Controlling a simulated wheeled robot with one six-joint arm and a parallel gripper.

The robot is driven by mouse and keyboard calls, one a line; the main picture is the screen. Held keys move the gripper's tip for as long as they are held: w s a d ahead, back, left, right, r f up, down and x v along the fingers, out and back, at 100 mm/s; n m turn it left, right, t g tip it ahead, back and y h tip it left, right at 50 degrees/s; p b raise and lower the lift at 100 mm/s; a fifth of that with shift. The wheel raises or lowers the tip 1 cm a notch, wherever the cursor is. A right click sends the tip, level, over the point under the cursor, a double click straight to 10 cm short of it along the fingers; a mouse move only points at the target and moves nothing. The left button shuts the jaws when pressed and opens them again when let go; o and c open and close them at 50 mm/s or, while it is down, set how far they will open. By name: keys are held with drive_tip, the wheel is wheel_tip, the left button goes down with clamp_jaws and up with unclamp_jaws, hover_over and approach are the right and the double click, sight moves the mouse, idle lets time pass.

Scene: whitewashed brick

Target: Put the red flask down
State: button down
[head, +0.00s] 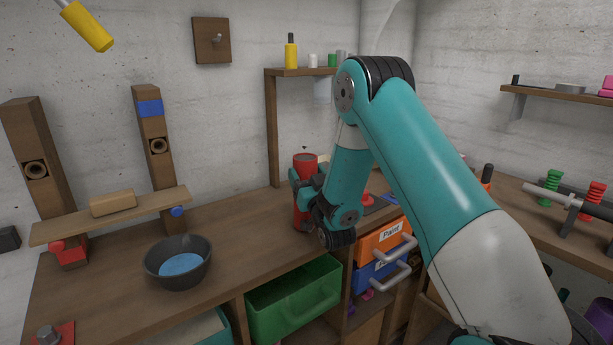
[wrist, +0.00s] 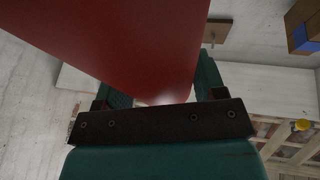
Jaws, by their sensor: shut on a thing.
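The red flask (head: 305,163) is a tall red cylinder over the wooden workbench (head: 233,217) in the head view. My gripper (head: 309,192) is shut on it from the right side, and my arm hides part of it. In the wrist view the red flask (wrist: 130,45) fills the upper left, between the two fingers of my gripper (wrist: 163,95). The flask looks upright in the head view. I cannot tell whether its base touches the bench top.
A dark bowl (head: 179,268) with blue inside stands left on the bench. A plank (head: 150,211) with a wooden block (head: 112,203) lies behind it. A green bin (head: 295,297) and orange drawer (head: 384,240) are below. Bench between bowl and flask is clear.

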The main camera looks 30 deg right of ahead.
drive_tip(key=shift+f, duration=0.2)
drive_tip(key=shift+f, duration=0.1)
drive_tip(key=shift+c, duration=1)
unclamp_jaws()
